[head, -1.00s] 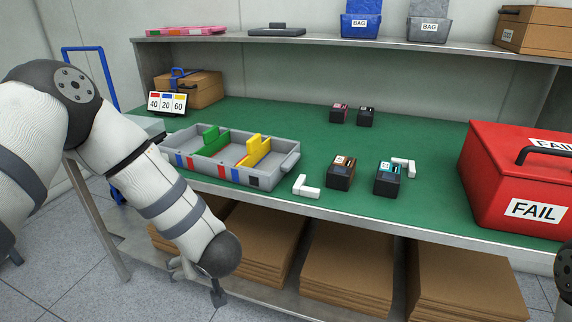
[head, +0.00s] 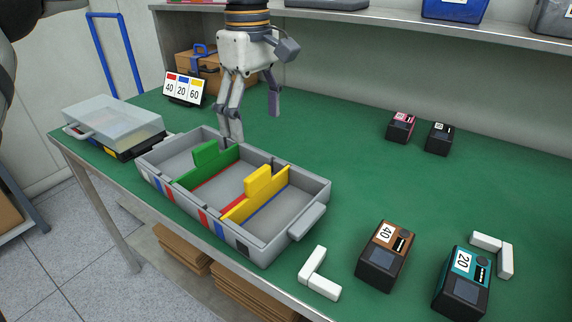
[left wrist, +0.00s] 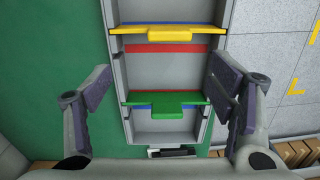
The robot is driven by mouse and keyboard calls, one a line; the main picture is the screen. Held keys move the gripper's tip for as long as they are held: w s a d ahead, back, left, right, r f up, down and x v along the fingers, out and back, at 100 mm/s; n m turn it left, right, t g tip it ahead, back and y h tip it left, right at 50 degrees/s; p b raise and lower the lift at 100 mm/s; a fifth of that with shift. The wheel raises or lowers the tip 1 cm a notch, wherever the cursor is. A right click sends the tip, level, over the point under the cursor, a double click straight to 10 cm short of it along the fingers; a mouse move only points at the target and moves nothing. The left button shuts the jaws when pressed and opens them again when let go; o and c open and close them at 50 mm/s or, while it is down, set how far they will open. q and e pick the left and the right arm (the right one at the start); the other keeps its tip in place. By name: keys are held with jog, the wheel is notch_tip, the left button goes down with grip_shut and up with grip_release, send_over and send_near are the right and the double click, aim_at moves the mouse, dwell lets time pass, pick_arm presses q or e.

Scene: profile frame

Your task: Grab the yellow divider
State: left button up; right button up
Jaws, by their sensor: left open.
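The yellow divider (head: 262,188) stands upright across the grey tray (head: 318,190), right of the green divider (head: 204,164). In the left wrist view the yellow divider (left wrist: 165,34) lies across the upper part of the tray, and the green divider (left wrist: 168,98) is nearer. My left gripper (head: 253,118) is open and empty, pointing down at the tray's back side by the green divider. In the left wrist view its fingers (left wrist: 160,78) are spread either side of the tray, with the yellow divider beyond them. My right gripper is out of view.
A sign (head: 184,90) reading 40, 20, 60 stands behind the tray. A clear-lidded case (head: 113,122) is at its left. Brown (head: 385,250) and teal (head: 462,285) cartridges and white L-shaped pieces (head: 319,273) lie to the right. The shelf edge (head: 400,20) runs behind; the middle green tabletop is clear.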

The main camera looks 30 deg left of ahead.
pick_arm(q)
send_over(257, 173)
jog(key=a, duration=0.1)
notch_tip(257, 173, down, 4)
jog(key=f, duration=0.4)
jog(key=d+f, duration=0.1)
jog(key=f, duration=0.2)
jog(key=shift+w+a+f, duration=0.1)
jog(key=shift+w+f, duration=0.05)
jog(key=shift+f, duration=0.1)
jog(key=c, duration=1.3)
jog(key=shift+c, duration=0.2)
notch_tip(257, 173, up, 10)
jog(key=shift+r, duration=0.1)
